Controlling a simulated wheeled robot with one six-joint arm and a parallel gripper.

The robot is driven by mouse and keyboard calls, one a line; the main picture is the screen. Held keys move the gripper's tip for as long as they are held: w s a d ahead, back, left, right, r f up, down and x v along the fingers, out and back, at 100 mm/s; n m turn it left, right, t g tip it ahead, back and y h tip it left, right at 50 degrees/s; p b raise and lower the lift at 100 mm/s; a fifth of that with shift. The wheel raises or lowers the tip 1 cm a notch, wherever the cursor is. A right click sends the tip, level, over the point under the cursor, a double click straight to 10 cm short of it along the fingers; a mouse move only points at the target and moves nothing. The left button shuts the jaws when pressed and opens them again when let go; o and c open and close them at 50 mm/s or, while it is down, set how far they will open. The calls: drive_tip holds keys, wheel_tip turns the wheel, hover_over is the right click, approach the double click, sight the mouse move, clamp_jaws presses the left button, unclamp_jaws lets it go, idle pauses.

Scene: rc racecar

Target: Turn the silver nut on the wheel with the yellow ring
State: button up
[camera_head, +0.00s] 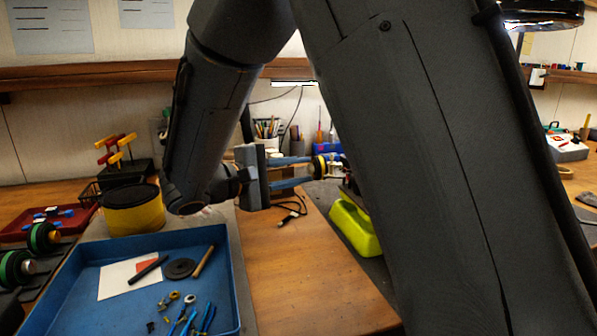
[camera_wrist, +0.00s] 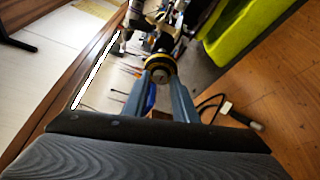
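The wheel with the yellow ring (camera_wrist: 161,64) is dark and faces my gripper in the wrist view. A small greyish round part at its centre, seemingly the silver nut (camera_wrist: 158,76), shows between the fingertips. My gripper (camera_wrist: 159,80) is open, with two blue fingers apart on either side of that centre. I cannot tell whether the fingers touch the nut or the wheel. In the head view, my gripper (camera_head: 311,169) points right, its tips close to the yellow-ringed wheel (camera_head: 319,167). My arm hides most of what lies right of the wheel.
A lime-yellow shell (camera_head: 355,228) lies below and right of the wheel. A blue tray (camera_head: 232,290) with tools and small parts is at front left. A yellow-black round container (camera_head: 135,215) and spare wheels (camera_head: 42,237) are left. A cable (camera_head: 292,212) lies below my gripper.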

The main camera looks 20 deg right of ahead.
drive_tip(key=shift+o, duration=1)
drive_tip(key=f+v, duration=0.1)
drive_tip(key=v, duration=0.6)
drive_tip(key=shift+a+r, duration=0.4)
drive_tip(key=shift+r, duration=0.1)
drive_tip(key=shift+s, duration=0.15)
